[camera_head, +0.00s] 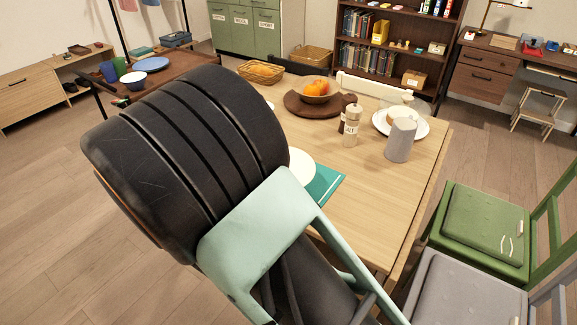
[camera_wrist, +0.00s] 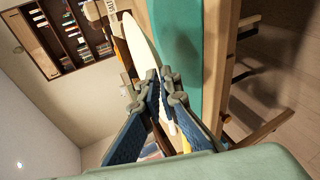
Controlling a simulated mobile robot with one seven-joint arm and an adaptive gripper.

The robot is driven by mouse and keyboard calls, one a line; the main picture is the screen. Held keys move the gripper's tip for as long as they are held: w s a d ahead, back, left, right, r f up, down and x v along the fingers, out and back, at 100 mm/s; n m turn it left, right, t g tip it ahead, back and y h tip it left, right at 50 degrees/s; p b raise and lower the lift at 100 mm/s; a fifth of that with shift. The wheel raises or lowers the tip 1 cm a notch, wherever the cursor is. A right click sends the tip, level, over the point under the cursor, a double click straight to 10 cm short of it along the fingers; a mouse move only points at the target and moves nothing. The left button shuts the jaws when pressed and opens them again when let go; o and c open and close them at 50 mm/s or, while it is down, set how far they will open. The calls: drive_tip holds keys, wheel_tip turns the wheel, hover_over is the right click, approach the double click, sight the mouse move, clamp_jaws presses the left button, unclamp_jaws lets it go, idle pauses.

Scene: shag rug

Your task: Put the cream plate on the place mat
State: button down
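The cream plate (camera_head: 301,166) shows partly in the head view, with my arm hiding its left part. It overlaps the teal place mat (camera_head: 326,187) on the wooden table. In the wrist view, the plate (camera_wrist: 140,40) appears nearly edge-on, beside the mat (camera_wrist: 178,45). My gripper (camera_wrist: 157,82) has its fingertips close together on the plate's rim. The finger pads spread apart toward their base. I cannot tell whether the plate touches the mat. In the head view my gripper is hidden behind my arm.
A salt shaker (camera_head: 352,126), a dark round board (camera_head: 312,104) with a fruit bowl (camera_head: 317,94), a grey cup (camera_head: 400,140) and another plate (camera_head: 421,127) with food stand on the table (camera_head: 366,205). A bread basket (camera_head: 260,73) is at the back. Green and grey chairs line the right.

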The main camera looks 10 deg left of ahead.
drive_tip(key=w+f, duration=0.3)
drive_tip(key=shift+f, duration=0.15)
wheel_tip(320, 180, down, 3)
drive_tip(key=shift+s+r+b, duration=0.1)
drive_tip(key=shift+b, duration=0.2)
drive_tip(key=c, duration=2.6)
unclamp_jaws()
drive_tip(key=shift+o, duration=0.9)
drive_tip(key=v, duration=1.2)
